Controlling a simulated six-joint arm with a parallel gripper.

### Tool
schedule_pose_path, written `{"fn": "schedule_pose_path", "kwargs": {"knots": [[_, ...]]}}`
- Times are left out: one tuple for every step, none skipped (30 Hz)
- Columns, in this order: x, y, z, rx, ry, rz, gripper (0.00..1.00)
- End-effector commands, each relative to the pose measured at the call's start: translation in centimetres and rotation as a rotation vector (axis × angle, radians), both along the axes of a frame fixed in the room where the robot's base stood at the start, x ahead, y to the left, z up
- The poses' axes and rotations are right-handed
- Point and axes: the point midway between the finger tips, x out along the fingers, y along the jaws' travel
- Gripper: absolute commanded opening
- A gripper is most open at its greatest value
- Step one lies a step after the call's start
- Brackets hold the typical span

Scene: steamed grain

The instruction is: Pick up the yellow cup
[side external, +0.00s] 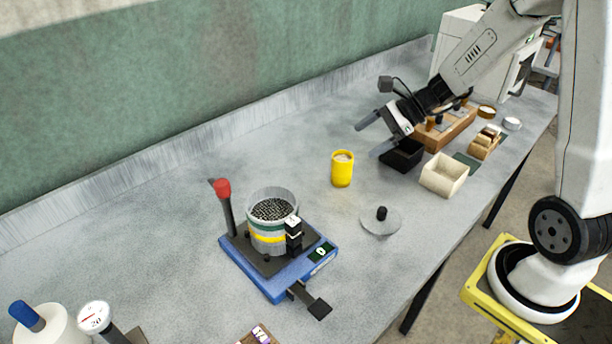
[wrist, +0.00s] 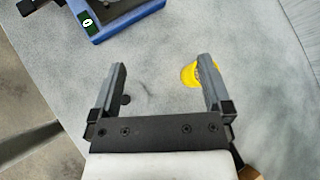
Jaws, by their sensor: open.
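The yellow cup (side external: 342,170) stands upright on the grey table, with pale contents at its top. In the wrist view the yellow cup (wrist: 188,75) shows just left of the right finger, which hides part of it. My gripper (side external: 372,134) is open and empty, above the table and to the upper right of the cup in the side view. The gripper is apart from the cup.
A blue-based device (side external: 275,265) with a steel pot (side external: 270,232) stands left of the cup. A lid with a black knob (side external: 380,222) lies in front. A black box (side external: 402,156), a cream box (side external: 443,176) and a wooden rack (side external: 455,130) stand to the right.

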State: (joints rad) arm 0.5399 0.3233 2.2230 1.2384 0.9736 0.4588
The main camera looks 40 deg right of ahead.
Motion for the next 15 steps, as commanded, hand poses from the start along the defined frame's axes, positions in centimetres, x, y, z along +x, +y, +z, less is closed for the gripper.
{"fn": "schedule_pose_path", "kwargs": {"knots": [[0.7,-1.2,0.0,0.059,0.002,-0.077,1.0],[1.1,-1.8,0.1,0.092,0.002,-0.121,1.0],[1.6,-2.6,0.2,0.135,0.001,-0.174,1.0],[1.9,-3.3,0.3,0.168,-0.001,-0.215,1.0],[2.2,-3.9,0.4,0.197,-0.004,-0.252,1.0],[2.6,-4.8,0.5,0.238,-0.008,-0.303,1.0],[2.9,-5.4,0.6,0.266,-0.012,-0.337,1.0],[3.1,-6.1,0.6,0.293,-0.017,-0.372,1.0],[3.4,-7.0,0.7,0.332,-0.022,-0.417,1.0],[3.7,-7.7,0.8,0.357,-0.028,-0.45,1.0],[3.8,-8.3,0.7,0.381,-0.032,-0.478,1.0],[3.8,-7.9,-0.4,0.376,-0.025,-0.467,1.0],[3.8,-7.8,-1.1,0.374,-0.024,-0.464,1.0],[3.8,-7.8,-1.7,0.373,-0.024,-0.463,1.0],[3.8,-7.7,-2.5,0.373,-0.025,-0.462,1.0]]}}
